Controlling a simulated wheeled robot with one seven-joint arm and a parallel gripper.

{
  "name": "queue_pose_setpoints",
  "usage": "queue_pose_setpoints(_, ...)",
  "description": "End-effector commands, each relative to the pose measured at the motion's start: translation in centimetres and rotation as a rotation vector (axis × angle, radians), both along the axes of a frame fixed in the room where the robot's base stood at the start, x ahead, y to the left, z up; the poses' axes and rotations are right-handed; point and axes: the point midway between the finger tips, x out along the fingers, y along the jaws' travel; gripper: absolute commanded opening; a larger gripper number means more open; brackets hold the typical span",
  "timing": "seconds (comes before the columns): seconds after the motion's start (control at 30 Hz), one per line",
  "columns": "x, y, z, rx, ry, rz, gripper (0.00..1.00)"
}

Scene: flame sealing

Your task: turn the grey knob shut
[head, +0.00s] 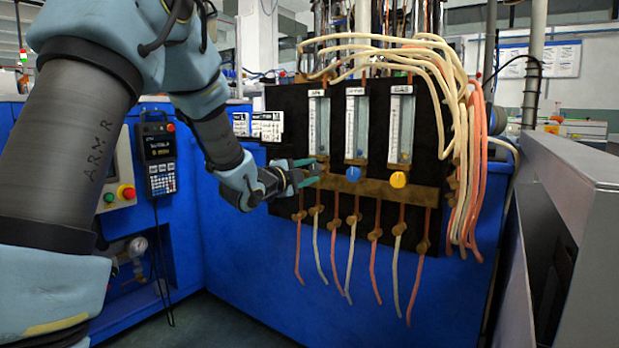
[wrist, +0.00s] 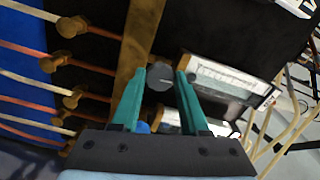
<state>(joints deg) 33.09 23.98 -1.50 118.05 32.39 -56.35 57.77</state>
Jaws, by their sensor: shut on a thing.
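The grey knob (wrist: 160,77) shows in the wrist view between the tips of my two teal fingers, on the brass bar (wrist: 138,45) of the flowmeter panel. My gripper (wrist: 161,74) is shut on the knob. In the head view my gripper (head: 310,172) reaches the panel from the left, at the foot of the leftmost flowmeter (head: 319,125). The knob cannot be made out clearly there, with the fingers over it.
The blue knob (head: 353,174) and the yellow knob (head: 398,179) sit on the bar to the right. Hoses (head: 376,265) hang below the bar, and pale and orange hoses (head: 467,170) bunch at the panel's right. A grey metal housing (head: 575,200) stands far right.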

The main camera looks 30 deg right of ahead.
Motion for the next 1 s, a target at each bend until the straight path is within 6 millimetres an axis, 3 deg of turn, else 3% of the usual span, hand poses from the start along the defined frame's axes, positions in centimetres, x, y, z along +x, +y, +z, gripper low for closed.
queue_pose_setpoints(0.4,-0.02,-0.01,-0.04,0.004,-0.006,0.0,0.0)
queue_pose_setpoints(0.43,-0.02,-0.01,-0.04,0.004,-0.006,0.0,0.45)
queue_pose_setpoints(0.7,-0.01,-0.01,-0.03,0.004,-0.005,0.0,0.73)
queue_pose_setpoints(1.0,-0.15,0.3,0.01,0.004,-0.005,0.0,0.73)
